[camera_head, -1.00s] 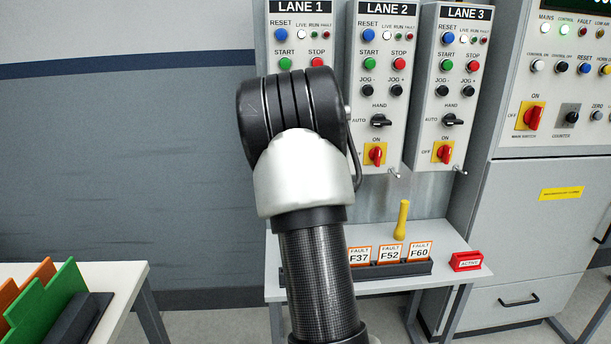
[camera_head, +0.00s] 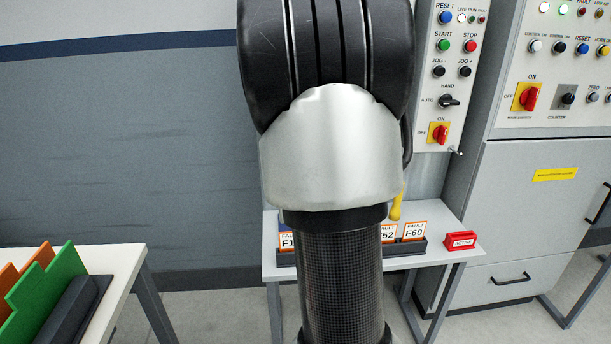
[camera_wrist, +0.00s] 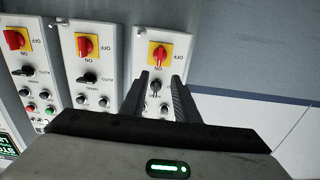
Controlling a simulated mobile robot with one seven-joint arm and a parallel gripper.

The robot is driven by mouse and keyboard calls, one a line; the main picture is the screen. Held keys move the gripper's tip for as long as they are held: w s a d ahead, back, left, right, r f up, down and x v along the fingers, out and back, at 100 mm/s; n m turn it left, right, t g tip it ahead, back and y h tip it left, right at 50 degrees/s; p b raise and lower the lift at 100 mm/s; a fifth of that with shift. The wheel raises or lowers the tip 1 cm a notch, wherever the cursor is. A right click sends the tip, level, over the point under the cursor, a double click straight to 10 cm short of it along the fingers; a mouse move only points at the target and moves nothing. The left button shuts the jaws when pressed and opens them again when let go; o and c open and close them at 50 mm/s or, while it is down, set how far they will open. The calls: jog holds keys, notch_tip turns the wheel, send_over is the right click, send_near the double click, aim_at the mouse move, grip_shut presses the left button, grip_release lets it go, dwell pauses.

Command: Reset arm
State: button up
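My arm fills the middle of the head view, its black joint and silver link rising in front of the lane panels. In the head view the right-hand lane panel (camera_head: 449,103) is visible, while my arm hides the other two.
A small table (camera_head: 440,262) holds fault cards (camera_head: 413,232), a red block (camera_head: 460,241) and a partly hidden yellow handle (camera_head: 396,208). A grey cabinet (camera_head: 540,220) stands at right. A white table (camera_head: 125,262) with green and orange boards (camera_head: 50,290) is at lower left.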

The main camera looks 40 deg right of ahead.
dwell(0.5)
jog(key=s+a+r+n+g+y, duration=0.15)
jog(key=a+n+g+y, duration=0.35)
jog(key=a, duration=1.2)
jog(key=s+a+n+g+y, duration=0.1)
jog(key=s+a+g+y, duration=0.1)
jog(key=s+a, duration=0.55)
jog(key=s+a+g+y, duration=0.2)
jog(key=s+a+g, duration=0.15)
jog(key=s, duration=0.65)
notch_tip(320, 180, up, 22)
jog(key=p, duration=2.1)
jog(key=shift+a+t+p, duration=0.2)
jog(key=shift+t+p, duration=0.15)
jog(key=shift+p, duration=0.05)
jog(key=shift+d+f, duration=0.1)
